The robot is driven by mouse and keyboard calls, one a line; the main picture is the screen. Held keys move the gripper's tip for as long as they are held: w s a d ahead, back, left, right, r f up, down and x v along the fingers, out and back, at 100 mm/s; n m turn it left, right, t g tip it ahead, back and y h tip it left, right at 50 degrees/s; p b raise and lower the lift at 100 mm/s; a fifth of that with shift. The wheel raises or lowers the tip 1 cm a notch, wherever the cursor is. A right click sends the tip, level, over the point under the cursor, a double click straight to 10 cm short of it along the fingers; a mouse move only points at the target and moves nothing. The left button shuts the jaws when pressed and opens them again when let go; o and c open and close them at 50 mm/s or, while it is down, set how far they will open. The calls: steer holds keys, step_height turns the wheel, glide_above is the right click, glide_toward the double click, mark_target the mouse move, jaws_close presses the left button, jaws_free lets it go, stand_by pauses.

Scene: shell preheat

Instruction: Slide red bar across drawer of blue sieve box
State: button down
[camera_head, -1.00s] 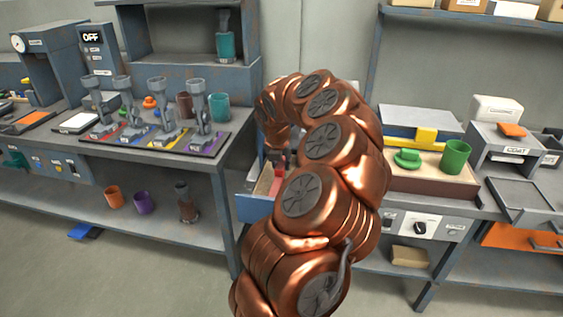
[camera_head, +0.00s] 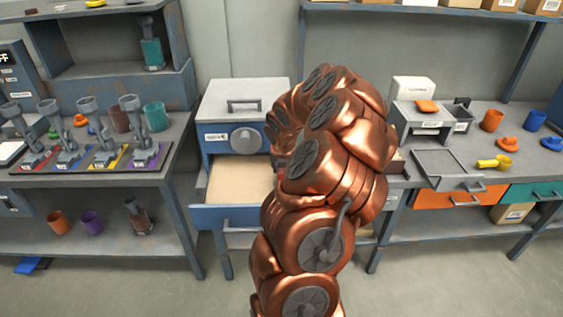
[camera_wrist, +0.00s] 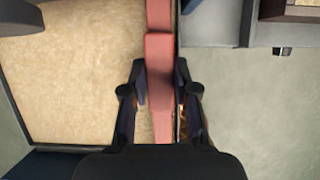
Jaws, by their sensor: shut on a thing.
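The blue sieve box (camera_head: 221,137) has a grey top with a handle and a round dial on its front. Its drawer (camera_head: 229,217) is pulled out, with a flat sand-coloured bed inside; it also shows in the wrist view (camera_wrist: 75,70). The red bar (camera_wrist: 159,45) lies lengthwise along the drawer's right side in the wrist view, close to the side wall. My gripper (camera_wrist: 160,72) is shut on the bar, one dark finger on each side. In the head view my copper arm hides the gripper, the bar and the drawer's right side.
A bench at left holds a rack of several grey-topped tools (camera_head: 100,158) and a teal cup (camera_head: 155,116). At right are a grey tray (camera_head: 444,164) and an orange drawer (camera_head: 450,196). Open floor lies in front.

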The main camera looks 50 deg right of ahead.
steer(key=shift+s+d, duration=0.2)
steer(key=c, duration=0.9)
jaws_free()
steer(key=shift+a+r, duration=0.1)
steer(key=shift+r, duration=0.05)
steer(key=v, duration=1.1)
steer(key=shift+s+a+r, duration=0.1)
steer(key=shift+r, duration=0.25)
